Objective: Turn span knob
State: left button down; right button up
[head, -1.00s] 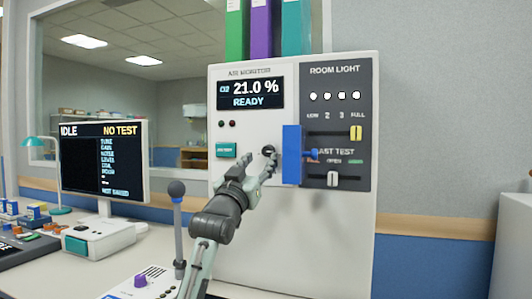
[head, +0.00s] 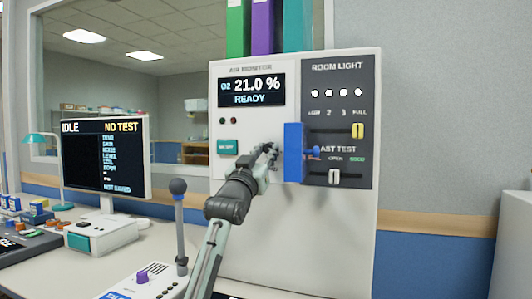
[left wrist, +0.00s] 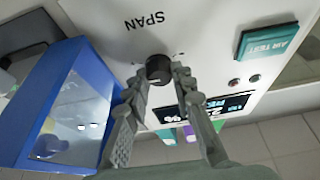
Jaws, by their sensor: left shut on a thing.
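The span knob (left wrist: 158,69) is a round black knob on the white air monitor panel, beside the word SPAN in the left wrist view. My left gripper (left wrist: 160,75) has its two fingertips on either side of the knob and is shut on it. In the head view my left gripper (head: 268,152) reaches the panel and hides the knob. The air monitor display (head: 251,92) reads O2 21.0 % and READY. My right gripper is not in view.
A blue box-like piece (head: 293,153) sticks out from the panel just right of my left gripper. A teal button (head: 228,147) is on the left. A monitor (head: 104,160) stands further left.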

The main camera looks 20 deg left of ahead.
pick_arm(q)
jog(key=shift+d+n+y, duration=0.1)
jog(key=shift+n+y, duration=0.9)
jog(key=shift+n, duration=0.9)
jog(key=c, duration=1.3)
grip_release()
jog(key=v, duration=1.2)
